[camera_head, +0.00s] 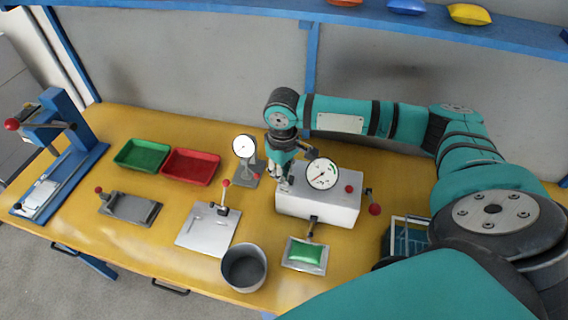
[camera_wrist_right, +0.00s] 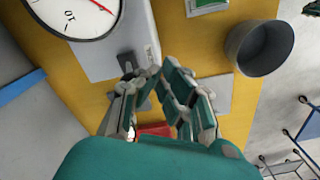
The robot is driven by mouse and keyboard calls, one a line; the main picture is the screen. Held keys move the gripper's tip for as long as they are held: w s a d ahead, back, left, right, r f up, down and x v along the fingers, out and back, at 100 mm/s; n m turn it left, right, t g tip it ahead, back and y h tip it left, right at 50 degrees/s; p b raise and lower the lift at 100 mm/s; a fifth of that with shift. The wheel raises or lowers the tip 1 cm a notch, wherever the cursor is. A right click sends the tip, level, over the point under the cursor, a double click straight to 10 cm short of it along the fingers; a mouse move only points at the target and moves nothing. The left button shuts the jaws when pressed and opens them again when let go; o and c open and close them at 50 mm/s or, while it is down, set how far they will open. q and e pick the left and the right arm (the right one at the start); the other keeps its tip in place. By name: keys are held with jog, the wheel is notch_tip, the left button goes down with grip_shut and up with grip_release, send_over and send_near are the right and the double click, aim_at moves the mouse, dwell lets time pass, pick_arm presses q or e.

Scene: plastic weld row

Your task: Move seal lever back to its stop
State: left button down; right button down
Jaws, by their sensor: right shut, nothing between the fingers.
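The white box (camera_head: 318,207) with a round dial gauge (camera_head: 322,174) stands on the yellow bench. On its right side a short lever ends in a red knob (camera_head: 375,209). Other red-knobbed levers show on the grey plate (camera_head: 225,184), the small dark fixture (camera_head: 99,190) and the blue press (camera_head: 12,124). I cannot tell by looks which one is the seal lever. My right gripper (camera_head: 278,174) is shut and empty, pointing down at the left end of the white box. In the wrist view its fingertips (camera_wrist_right: 157,72) are beside a dark block (camera_wrist_right: 127,63) on that box; contact is unclear.
A grey bin (camera_head: 244,267) and a small plate with a green pouch (camera_head: 305,254) stand at the front. Green (camera_head: 142,154) and red (camera_head: 191,166) trays lie behind. A small gauge stand (camera_head: 245,147) is left of my gripper. A blue basket (camera_head: 410,240) is at right.

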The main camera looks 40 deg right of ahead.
jog(key=shift+w+d+r+p, duration=0.1)
jog(key=shift+w+d+p, duration=0.1)
jog(key=shift+p, duration=0.2)
jog(key=shift+w+d, duration=0.1)
jog(key=shift+d, duration=0.05)
jog(key=shift+w+d, duration=0.1)
